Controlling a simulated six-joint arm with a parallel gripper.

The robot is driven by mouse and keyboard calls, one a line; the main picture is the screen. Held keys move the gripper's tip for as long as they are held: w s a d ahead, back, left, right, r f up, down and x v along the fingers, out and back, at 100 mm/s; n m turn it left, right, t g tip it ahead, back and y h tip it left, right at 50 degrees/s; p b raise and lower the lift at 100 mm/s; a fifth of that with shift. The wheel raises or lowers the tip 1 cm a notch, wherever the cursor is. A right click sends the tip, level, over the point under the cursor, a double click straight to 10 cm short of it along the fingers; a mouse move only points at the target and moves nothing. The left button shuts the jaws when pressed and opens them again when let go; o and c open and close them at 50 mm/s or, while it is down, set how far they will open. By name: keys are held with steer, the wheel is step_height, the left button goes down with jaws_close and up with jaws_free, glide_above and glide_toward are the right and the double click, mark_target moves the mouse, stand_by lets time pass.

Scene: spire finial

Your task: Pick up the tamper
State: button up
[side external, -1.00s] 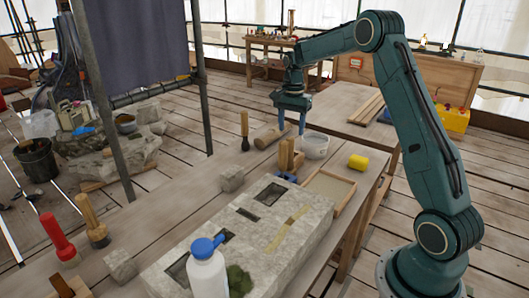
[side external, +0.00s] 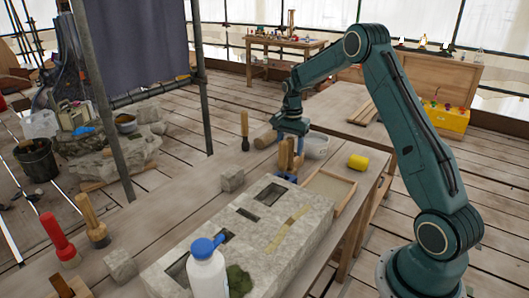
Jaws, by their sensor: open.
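An upright wooden piece (side external: 284,158), which looks like the tamper, stands on the bench behind the stone block, with some blue at its foot. I cannot make out its full shape. My gripper (side external: 291,150) is open and points down, low at the top of this wooden piece. Its fingers overlap the wood in the picture. I cannot tell whether they touch it or are around it.
A wooden mallet (side external: 265,139) and an upright brush (side external: 244,130) are to the left. A slotted stone block (side external: 300,235) and a white bottle (side external: 207,275) are in front.

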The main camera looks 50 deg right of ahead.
steer(key=shift+f, duration=1.05)
steer(key=shift+c, duration=0.2)
jaws_close()
